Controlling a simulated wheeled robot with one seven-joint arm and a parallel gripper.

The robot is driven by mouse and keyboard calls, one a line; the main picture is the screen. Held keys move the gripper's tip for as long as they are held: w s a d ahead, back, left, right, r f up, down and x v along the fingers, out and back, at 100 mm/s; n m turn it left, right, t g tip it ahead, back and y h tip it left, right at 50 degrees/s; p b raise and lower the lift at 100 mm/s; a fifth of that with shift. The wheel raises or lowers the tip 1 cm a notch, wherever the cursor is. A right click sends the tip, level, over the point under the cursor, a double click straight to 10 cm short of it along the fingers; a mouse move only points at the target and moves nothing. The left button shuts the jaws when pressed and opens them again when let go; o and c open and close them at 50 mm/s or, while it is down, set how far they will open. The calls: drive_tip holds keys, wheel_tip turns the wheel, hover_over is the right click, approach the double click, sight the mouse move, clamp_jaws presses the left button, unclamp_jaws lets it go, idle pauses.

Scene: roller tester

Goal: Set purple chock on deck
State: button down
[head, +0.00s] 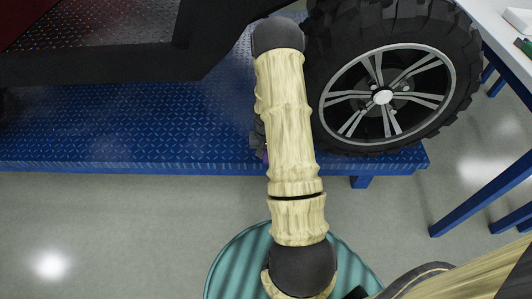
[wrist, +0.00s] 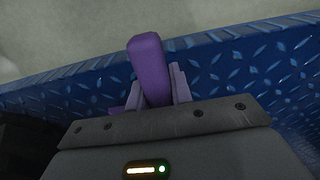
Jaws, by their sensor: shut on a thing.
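The purple chock (wrist: 149,66) is between the two fingers of my gripper (wrist: 159,85) in the wrist view, and the gripper is shut on it. Behind it in that view is the blue diamond-plate deck (wrist: 225,65). In the head view the deck (head: 150,130) runs across under the vehicle. I cannot tell whether the chock touches the deck.
A black tyre with a silver-spoked wheel (head: 383,97) stands on the deck right of my arm. The dark vehicle body (head: 110,60) overhangs the deck at left. A white table (head: 500,30) with blue legs is at right.

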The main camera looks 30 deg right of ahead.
drive_tip(key=shift+w+f, duration=0.15)
drive_tip(key=shift+f, duration=0.1)
drive_tip(key=shift+f, duration=0.1)
drive_tip(key=c, duration=1.4)
unclamp_jaws()
drive_tip(key=shift+d, duration=0.1)
drive_tip(key=shift+o, duration=1.2)
drive_tip(key=o, duration=0.6)
drive_tip(key=shift+o, duration=0.2)
drive_tip(key=shift+s, duration=0.2)
drive_tip(key=s+a+p, duration=0.1)
drive_tip(key=s+a, duration=0.6)
drive_tip(key=s, duration=0.3)
drive_tip(key=shift+w, duration=0.1)
